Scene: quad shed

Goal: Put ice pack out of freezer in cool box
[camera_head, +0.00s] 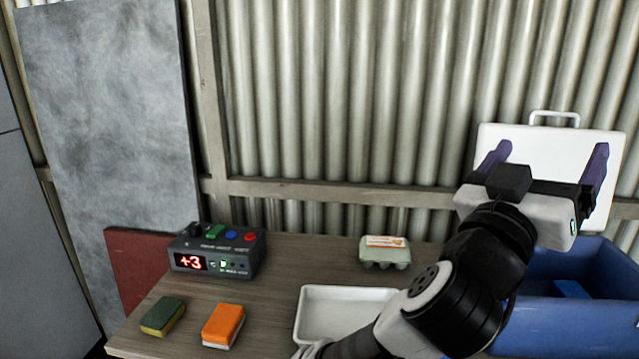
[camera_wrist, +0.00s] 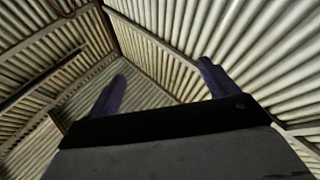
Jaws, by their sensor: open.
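My gripper (camera_head: 547,152) is raised over the right end of the table, its two purple fingers wide apart and pointing up, with nothing between them. In the wrist view my gripper (camera_wrist: 162,80) is also open, facing the corrugated wall and roof. The blue cool box (camera_head: 612,313) stands at the right behind my arm, its white lid (camera_head: 548,150) up with a handle on top. A brighter blue flat piece (camera_head: 571,289) shows inside the box, partly hidden; I cannot tell if it is the ice pack. A tall grey cabinet (camera_head: 40,230) at the left edge may be the freezer.
On the wooden table (camera_head: 180,335) are a white tray (camera_head: 335,293) partly behind my arm, an egg carton (camera_head: 385,252), a grey device (camera_head: 218,252) showing +3, a green sponge (camera_head: 163,316) and an orange sponge (camera_head: 223,325). A corrugated wall (camera_head: 350,90) stands behind.

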